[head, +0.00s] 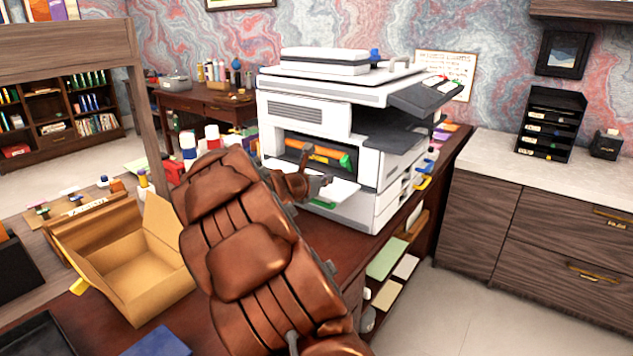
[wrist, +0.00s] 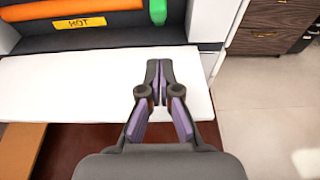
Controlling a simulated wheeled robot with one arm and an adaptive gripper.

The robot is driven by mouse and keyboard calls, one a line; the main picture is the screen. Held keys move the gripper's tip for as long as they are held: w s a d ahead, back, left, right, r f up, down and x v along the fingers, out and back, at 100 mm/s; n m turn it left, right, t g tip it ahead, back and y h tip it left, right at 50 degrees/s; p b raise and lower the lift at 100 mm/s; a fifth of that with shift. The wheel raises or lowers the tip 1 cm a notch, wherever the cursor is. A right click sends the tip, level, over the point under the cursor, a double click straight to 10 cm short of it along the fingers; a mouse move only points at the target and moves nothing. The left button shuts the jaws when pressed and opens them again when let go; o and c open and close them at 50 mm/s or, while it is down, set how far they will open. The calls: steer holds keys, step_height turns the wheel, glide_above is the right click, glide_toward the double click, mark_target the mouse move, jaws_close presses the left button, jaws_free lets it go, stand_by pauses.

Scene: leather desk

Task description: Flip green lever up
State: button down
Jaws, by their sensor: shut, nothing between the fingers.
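The green lever (head: 344,161) sits at the right end of an orange roller (head: 318,153) inside the open front of the white printer (head: 308,112). In the wrist view the green lever (wrist: 158,10) shows at the top, cut off by the frame edge, beside the orange roller (wrist: 70,8). My gripper (wrist: 159,68) is shut and empty, over the white fold-down door (wrist: 60,85), a short way in front of and below the lever. In the head view my arm partly covers the door and my gripper (head: 318,183).
A yellow HOT label (wrist: 80,23) lies below the roller. An open cardboard box (head: 130,265) stands left of my arm on the desk. The printer's side walls bound the opening. Bare floor (head: 470,290) shows to the right.

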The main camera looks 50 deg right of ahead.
mark_target(343, 166)
steer(key=d, duration=0.4)
steer(key=shift+w+r+p, duration=0.1)
steer(key=shift+r+p, duration=0.2)
steer(key=shift+d+r, duration=0.45)
steer(key=shift+d, duration=0.3)
steer(key=shift+r+p, duration=0.15)
steer(key=shift+p, duration=0.4)
